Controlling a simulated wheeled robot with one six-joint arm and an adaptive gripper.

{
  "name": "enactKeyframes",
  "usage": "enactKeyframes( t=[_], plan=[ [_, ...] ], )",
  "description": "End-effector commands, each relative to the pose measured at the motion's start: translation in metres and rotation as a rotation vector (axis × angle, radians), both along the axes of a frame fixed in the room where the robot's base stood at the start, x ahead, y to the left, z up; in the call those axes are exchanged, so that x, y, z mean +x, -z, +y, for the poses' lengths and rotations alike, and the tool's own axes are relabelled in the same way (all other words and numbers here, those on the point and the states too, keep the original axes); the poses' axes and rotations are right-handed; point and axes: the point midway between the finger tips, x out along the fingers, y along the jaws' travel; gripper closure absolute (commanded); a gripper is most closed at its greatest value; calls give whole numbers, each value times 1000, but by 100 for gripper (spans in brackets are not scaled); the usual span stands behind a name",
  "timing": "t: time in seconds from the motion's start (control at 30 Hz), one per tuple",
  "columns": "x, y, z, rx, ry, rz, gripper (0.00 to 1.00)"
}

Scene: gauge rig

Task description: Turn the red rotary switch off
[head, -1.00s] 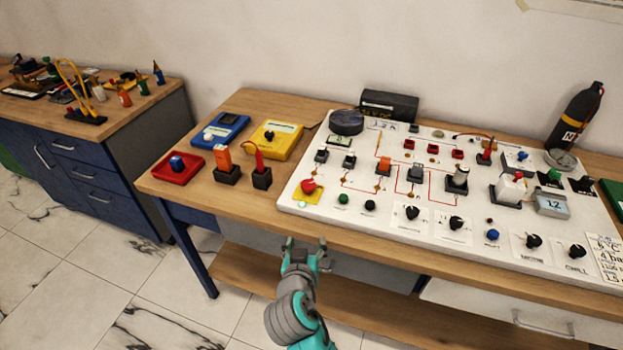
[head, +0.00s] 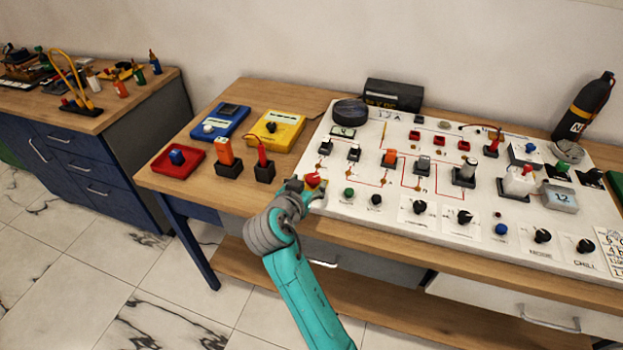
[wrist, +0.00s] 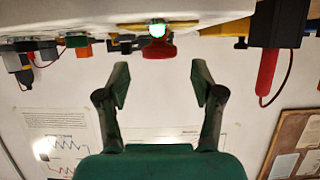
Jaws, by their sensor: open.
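The red rotary switch (head: 313,179) sits at the front left corner of the white panel (head: 377,254), on a yellow plate. My gripper (head: 306,188) is right in front of it and hides part of the plate. In the wrist view the red switch (wrist: 160,48) shows beyond and between the two open fingers of my gripper (wrist: 160,84), with a lit light (wrist: 156,30) in front of it. The fingers are apart and nothing is between their tips. I cannot tell whether they touch the switch in the head view.
A green knob (head: 349,194) and a black knob (head: 376,200) stand right of the switch. A black holder with a red probe (head: 263,158) stands close on the left, beside an orange device (head: 225,152) and a red tray (head: 178,173). Floor is clear in front.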

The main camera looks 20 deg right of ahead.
Motion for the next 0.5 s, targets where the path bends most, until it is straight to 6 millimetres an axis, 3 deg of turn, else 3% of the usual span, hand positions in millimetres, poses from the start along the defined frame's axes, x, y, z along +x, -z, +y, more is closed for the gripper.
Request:
enactKeyframes(
  t=[0.2,0.5],
  plan=[
    [21,11,-15,0,1,0,33],
    [28,14,-20,1,0,-1,33]
  ],
)
